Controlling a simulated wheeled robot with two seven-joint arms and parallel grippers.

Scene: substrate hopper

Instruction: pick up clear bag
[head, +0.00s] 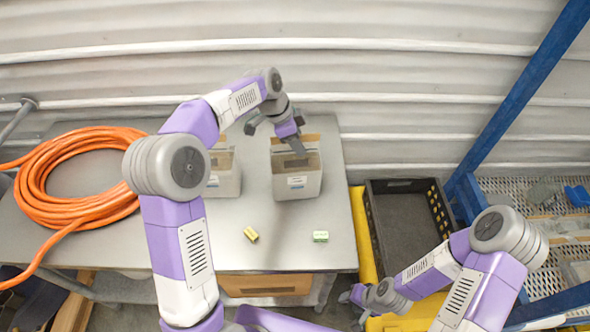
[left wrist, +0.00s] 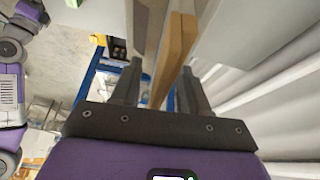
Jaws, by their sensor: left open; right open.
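I cannot make out a clear bag for certain in either view. My left gripper (head: 297,148) is at the mouth of the right-hand grey box (head: 297,187), which has a tan rim and a white label. In the left wrist view its two fingers (left wrist: 160,75) are apart, with a tan-edged panel (left wrist: 176,50) showing between them; I cannot tell whether they touch it. The inside of the box is partly hidden by the gripper. My right gripper (head: 352,298) is low near the table's right front corner, apart from the boxes; its fingers are small in view.
A second grey box (head: 222,184) stands left, partly behind my left arm. An orange hose coil (head: 40,190) covers the table's left. A yellow block (head: 251,234) and a green block (head: 320,236) lie in front. A black crate (head: 405,225) and blue frame (head: 525,90) stand right.

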